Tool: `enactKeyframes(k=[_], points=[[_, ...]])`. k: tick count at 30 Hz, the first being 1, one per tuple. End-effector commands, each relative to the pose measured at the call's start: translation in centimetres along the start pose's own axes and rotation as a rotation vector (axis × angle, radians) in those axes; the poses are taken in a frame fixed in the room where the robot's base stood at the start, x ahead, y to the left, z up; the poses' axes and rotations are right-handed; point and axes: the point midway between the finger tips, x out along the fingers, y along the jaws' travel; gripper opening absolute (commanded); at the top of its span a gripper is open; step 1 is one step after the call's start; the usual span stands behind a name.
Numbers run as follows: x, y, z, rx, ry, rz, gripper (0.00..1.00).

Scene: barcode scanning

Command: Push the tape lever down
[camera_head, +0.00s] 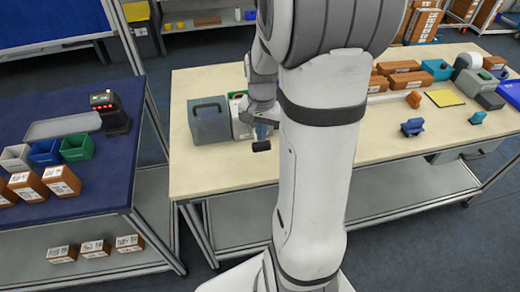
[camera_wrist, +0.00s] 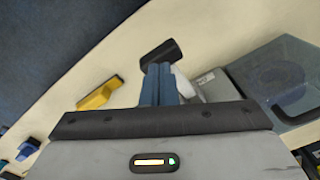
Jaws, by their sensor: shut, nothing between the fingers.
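The tape machine is a pale box with a green part (camera_head: 240,118), partly hidden by my arm in the head view. My gripper (camera_head: 263,132) is shut and empty. Its blue fingers (camera_wrist: 160,72) overlap the black end in the wrist view; I cannot tell whether they touch it.
A grey-blue box with a handle (camera_head: 209,121) stands left of the machine. A yellow item (camera_wrist: 100,93) and a blue one (camera_wrist: 28,149) lie left in the wrist view. Brown boxes (camera_head: 405,79) and blue items (camera_head: 412,127) are at the right. The front table edge is clear.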

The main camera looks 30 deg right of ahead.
Motion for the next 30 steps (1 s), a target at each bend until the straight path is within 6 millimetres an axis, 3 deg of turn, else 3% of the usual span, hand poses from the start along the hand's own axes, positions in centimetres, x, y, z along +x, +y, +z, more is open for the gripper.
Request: enactKeyframes(k=[17,30], points=[[0.1,0.0,0.0,0.001,0.000,0.000,0.00],[3.0,0.0,-0.1,0.002,-0.001,0.000,0.00]])
